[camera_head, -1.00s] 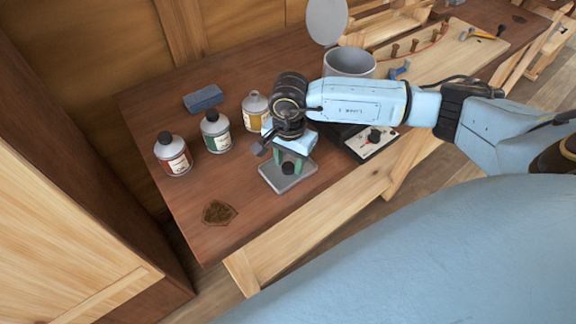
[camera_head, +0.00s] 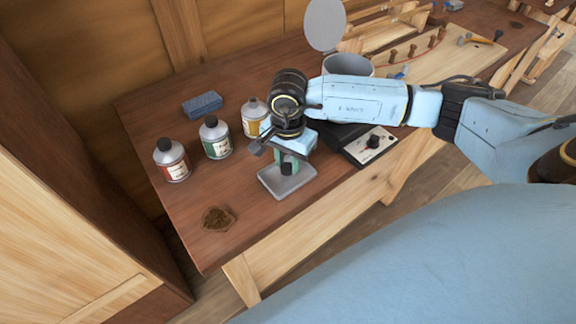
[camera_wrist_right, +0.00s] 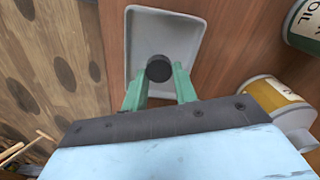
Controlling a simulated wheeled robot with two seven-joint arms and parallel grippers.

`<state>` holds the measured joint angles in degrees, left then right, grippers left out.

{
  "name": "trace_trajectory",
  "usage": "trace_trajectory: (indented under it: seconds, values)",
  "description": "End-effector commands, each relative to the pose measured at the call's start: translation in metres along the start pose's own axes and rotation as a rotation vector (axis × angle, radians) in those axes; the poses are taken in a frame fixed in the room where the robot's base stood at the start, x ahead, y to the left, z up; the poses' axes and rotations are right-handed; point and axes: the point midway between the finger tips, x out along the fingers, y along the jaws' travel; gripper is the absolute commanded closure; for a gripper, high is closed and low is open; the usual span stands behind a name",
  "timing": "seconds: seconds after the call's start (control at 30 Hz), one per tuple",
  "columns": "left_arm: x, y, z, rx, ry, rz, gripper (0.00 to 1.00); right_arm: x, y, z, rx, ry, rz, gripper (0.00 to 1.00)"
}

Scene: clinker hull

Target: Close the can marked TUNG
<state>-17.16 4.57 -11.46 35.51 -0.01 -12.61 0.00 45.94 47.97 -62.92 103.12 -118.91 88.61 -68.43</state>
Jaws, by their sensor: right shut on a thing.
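Three cans with printed labels stand in a row on the brown bench. The red-label can (camera_head: 172,160) and the green-label can (camera_head: 215,138) have black caps. The yellow-label can (camera_head: 255,117) shows a pale top with no black cap; it lies at the right in the wrist view (camera_wrist_right: 272,96). I cannot read TUNG on any label. My right gripper (camera_head: 287,160) points down over a grey tray (camera_head: 272,180), its green fingers shut on a black cap (camera_wrist_right: 159,69). The cap seems just above the tray floor; the gap is unclear. My left gripper is out of view.
A blue block (camera_head: 202,103) lies behind the cans. A black device with a light panel and knob (camera_head: 373,142) sits right of the tray. A grey pot (camera_head: 347,66) with its round lid raised stands behind my forearm. The bench's front left is clear except for a dark stain (camera_head: 217,219).

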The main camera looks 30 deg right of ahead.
Motion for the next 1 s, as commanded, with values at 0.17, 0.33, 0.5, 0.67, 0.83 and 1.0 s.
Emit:
trace_trajectory:
  seconds: [0.17, 0.33, 0.5, 0.67, 0.83, 1.0]
  values:
    - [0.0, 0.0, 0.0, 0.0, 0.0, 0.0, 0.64, -0.04, -0.001, -0.001, -0.001, 0.003, -0.004, 0.93]
    - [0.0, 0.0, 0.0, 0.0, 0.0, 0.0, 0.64, -0.067, 0.0, -0.001, 0.0, 0.002, -0.002, 0.93]
    - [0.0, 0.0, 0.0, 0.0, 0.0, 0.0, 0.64, -0.08, 0.0, -0.001, 0.0, 0.001, 0.0, 0.93]
    - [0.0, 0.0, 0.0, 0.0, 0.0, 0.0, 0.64, -0.081, 0.0, 0.0, 0.0, 0.0, 0.001, 0.93]
    - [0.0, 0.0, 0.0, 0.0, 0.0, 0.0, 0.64, -0.081, 0.0, 0.0, 0.0, 0.0, 0.001, 0.93]
    - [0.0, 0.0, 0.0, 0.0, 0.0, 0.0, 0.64, -0.084, -0.003, 0.003, -0.072, -0.001, -0.001, 0.93]
